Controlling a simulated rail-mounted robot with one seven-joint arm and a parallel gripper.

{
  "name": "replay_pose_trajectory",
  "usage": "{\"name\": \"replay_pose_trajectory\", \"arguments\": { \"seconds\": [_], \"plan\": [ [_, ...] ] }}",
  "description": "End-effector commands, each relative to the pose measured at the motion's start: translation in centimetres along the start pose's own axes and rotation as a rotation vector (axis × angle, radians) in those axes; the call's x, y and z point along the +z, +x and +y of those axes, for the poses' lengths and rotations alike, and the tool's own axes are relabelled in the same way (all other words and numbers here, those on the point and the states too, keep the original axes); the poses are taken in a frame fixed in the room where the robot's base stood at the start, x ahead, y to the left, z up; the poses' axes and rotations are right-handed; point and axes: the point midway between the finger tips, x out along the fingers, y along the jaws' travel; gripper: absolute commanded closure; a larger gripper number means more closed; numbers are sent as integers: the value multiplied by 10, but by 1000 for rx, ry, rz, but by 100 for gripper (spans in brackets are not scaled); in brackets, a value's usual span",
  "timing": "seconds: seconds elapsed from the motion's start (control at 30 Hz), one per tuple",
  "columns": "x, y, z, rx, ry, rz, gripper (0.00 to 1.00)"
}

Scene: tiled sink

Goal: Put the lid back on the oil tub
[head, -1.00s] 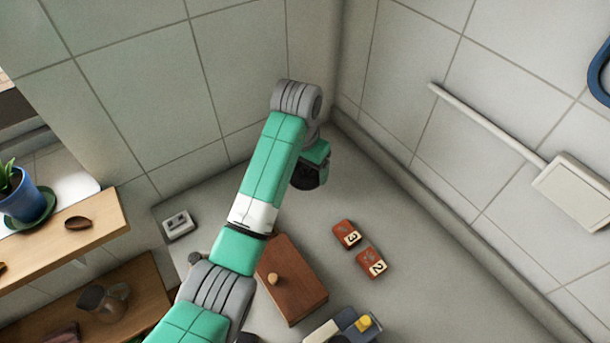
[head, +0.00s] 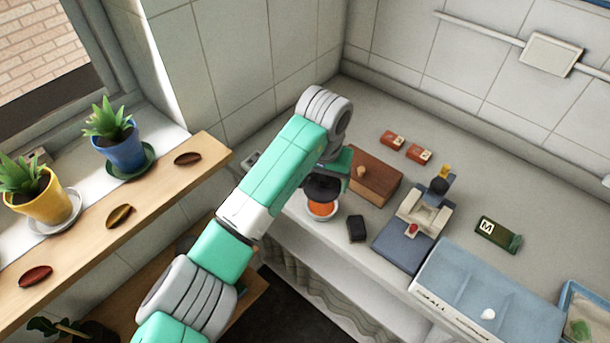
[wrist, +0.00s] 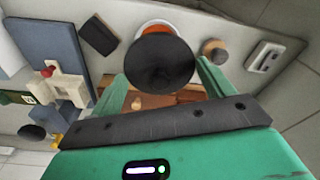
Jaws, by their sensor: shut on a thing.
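My gripper (head: 337,172) is shut on a dark round lid (head: 322,189), held by its edges between the green fingers. In the wrist view the lid (wrist: 160,66) lies between the fingertips and looks flat and black. The oil tub (head: 320,217) is a small white round tub with orange contents on the counter. The lid hides part of the tub's top in both views. In the wrist view the tub (wrist: 158,24) shows just beyond the lid. The lid appears above the tub and offset from it; the exact gap cannot be told.
A brown wooden box (head: 375,178) with a knob stands right beside the gripper. A black block (head: 357,229) and a blue-based device (head: 405,247) are right of the tub. A small round wooden-topped item (wrist: 214,49) and a grey device (wrist: 265,57) are near it. The counter's front edge is close.

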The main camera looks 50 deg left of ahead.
Motion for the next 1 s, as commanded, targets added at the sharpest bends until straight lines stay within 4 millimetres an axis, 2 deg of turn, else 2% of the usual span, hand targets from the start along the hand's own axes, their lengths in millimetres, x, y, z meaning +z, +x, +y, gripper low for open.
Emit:
{"name": "replay_pose_trajectory", "arguments": {
  "seconds": [0.37, 0.73, 1.0],
  "plan": [
    [1, 9, 1, 0, -1, -1, 41],
    [6, 47, 1, -1, 0, 0, 41],
    [8, 63, 1, 1, -1, -1, 41]
  ]
}}
